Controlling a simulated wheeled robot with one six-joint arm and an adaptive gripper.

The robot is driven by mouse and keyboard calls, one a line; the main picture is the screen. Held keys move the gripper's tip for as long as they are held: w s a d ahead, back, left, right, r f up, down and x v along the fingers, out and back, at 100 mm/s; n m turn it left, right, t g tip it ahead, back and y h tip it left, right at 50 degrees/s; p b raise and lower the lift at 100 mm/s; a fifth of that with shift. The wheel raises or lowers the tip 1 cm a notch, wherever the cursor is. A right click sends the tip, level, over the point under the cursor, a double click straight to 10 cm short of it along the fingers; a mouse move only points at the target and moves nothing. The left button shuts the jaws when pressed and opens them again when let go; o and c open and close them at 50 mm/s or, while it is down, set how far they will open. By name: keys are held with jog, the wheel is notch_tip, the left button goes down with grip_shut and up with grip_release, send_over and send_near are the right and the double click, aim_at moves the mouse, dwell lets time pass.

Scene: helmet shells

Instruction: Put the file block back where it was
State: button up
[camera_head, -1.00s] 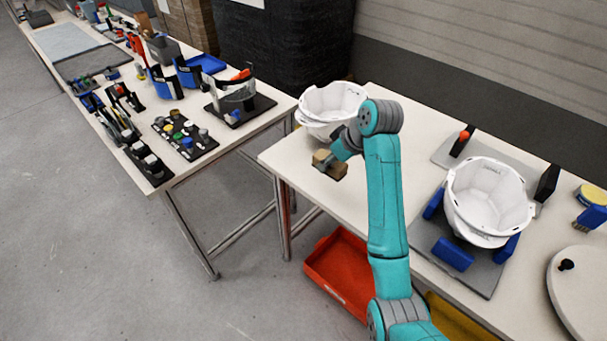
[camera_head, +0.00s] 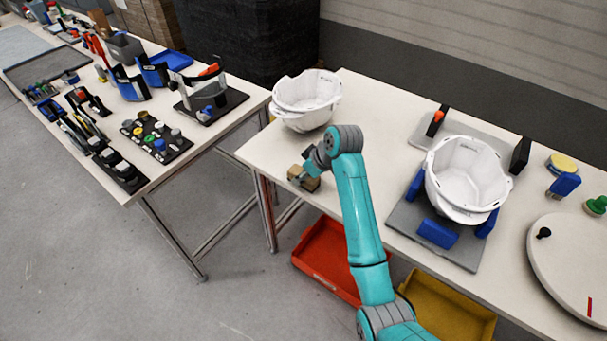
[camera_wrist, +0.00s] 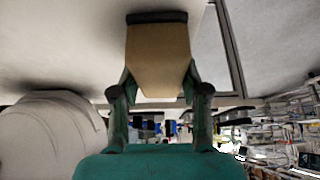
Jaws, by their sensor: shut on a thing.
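The file block is a tan block with a dark face. In the head view the file block (camera_head: 304,181) is at the near left part of the right-hand table (camera_head: 275,150), in front of the stacked white helmet shells (camera_head: 306,98). My gripper (camera_head: 309,168) is shut on it. In the wrist view the block (camera_wrist: 158,55) sits between both fingers of my gripper (camera_wrist: 158,82), with its dark face pointing away from the palm toward a pale surface. I cannot tell whether the block touches the table.
Another white shell (camera_head: 467,175) sits on a grey fixture (camera_head: 405,220) with blue pads. A round white disc (camera_head: 575,265) is at the right. A red bin (camera_head: 325,262) and a yellow bin (camera_head: 450,310) are below the table. The left table (camera_head: 215,130) holds many tools.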

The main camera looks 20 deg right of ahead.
jog(key=shift+f, duration=0.15)
jog(key=o, duration=1)
jog(key=v, duration=1.2)
